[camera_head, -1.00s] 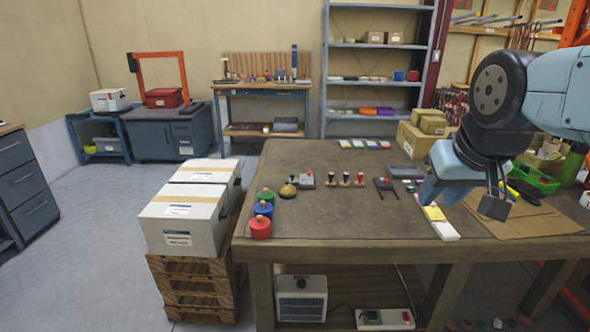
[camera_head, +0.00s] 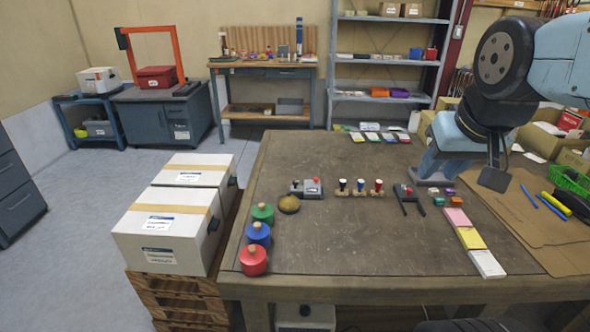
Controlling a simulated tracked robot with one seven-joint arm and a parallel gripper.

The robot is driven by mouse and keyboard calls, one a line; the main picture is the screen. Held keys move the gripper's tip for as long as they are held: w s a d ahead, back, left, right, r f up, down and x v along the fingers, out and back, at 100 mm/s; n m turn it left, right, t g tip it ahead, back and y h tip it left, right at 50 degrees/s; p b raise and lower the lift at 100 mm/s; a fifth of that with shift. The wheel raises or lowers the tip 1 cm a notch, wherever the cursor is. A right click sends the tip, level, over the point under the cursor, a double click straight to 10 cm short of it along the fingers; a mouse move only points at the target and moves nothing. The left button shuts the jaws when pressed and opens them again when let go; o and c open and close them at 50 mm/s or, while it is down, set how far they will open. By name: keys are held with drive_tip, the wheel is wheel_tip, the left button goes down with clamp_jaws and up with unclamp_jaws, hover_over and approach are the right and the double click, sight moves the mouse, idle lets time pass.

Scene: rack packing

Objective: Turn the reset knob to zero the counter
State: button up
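A small grey device (camera_head: 307,188) with a red knob on its right and a dark part on its left sits left of centre on the brown worktable. It looks like the counter, but its digits are too small to read. My gripper (camera_head: 493,178) hangs over the right side of the table, well to the right of the device and apart from it. One dark finger pad shows clearly. I cannot tell how far it is from a second finger, and I see nothing held.
A brass dome (camera_head: 288,204) and green, blue and red (camera_head: 253,261) knobbed weights stand left of the device. A stamp holder (camera_head: 360,188) and a dark two-pronged tool (camera_head: 407,196) lie to its right. Coloured pads (camera_head: 470,239) lie farther right. The table's front middle is clear.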

drive_tip(key=shift+w, duration=0.25)
drive_tip(key=shift+w+r, duration=0.1)
drive_tip(key=n+g, duration=0.6)
drive_tip(key=n, duration=0.3)
hover_over(295, 181)
wheel_tip(295, 181, down, 20)
wheel_tip(295, 181, down, 13)
drive_tip(key=shift+d+f, duration=0.1)
